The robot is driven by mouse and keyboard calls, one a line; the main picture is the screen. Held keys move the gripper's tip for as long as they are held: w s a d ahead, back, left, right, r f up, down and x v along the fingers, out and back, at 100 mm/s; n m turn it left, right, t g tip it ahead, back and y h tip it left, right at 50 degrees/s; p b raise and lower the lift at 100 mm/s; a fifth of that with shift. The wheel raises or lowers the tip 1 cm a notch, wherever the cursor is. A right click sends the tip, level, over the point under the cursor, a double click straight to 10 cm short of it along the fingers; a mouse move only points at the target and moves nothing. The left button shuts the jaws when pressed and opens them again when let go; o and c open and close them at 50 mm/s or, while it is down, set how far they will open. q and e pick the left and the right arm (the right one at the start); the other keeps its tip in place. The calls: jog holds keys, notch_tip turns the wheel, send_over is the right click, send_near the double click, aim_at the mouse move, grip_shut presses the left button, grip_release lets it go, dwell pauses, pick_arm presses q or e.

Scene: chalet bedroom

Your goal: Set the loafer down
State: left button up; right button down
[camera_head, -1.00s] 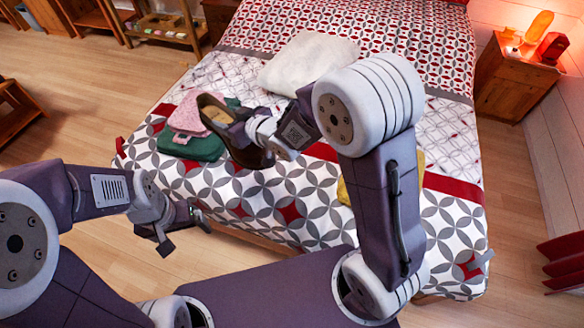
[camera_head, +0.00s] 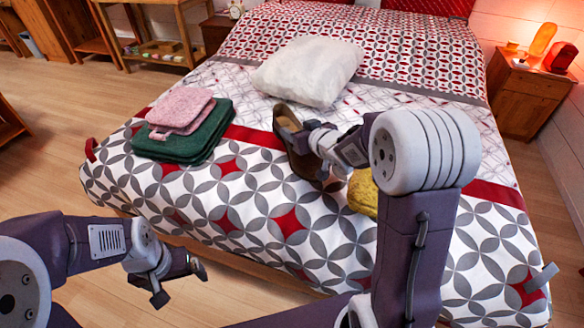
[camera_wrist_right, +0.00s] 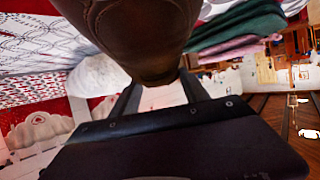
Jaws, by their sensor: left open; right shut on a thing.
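The brown loafer (camera_head: 300,150) is over the bed, right of the folded cloths, with its opening facing up toward the head camera. My right gripper (camera_head: 325,150) is shut on the loafer; the arm hides part of it. In the right wrist view the loafer (camera_wrist_right: 145,35) fills the top middle, between the dark fingers (camera_wrist_right: 160,95). I cannot tell whether its sole touches the bedspread. My left gripper (camera_head: 180,278) is open and empty, low in front of the bed's near left edge.
On the bed (camera_head: 240,235) lie dark green folded cloth (camera_head: 205,145) with pink cloth (camera_head: 180,108) on top, a white pillow (camera_head: 308,70), and a yellow item (camera_head: 363,193) close to the loafer's right. The bed's front middle is clear. A nightstand (camera_head: 525,100) stands at right.

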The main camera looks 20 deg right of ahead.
notch_tip(320, 180, down, 10)
jog(key=b, duration=0.5)
jog(key=shift+b, duration=0.4)
jog(key=shift+r, duration=0.15)
jog(key=c, duration=0.5)
grip_release()
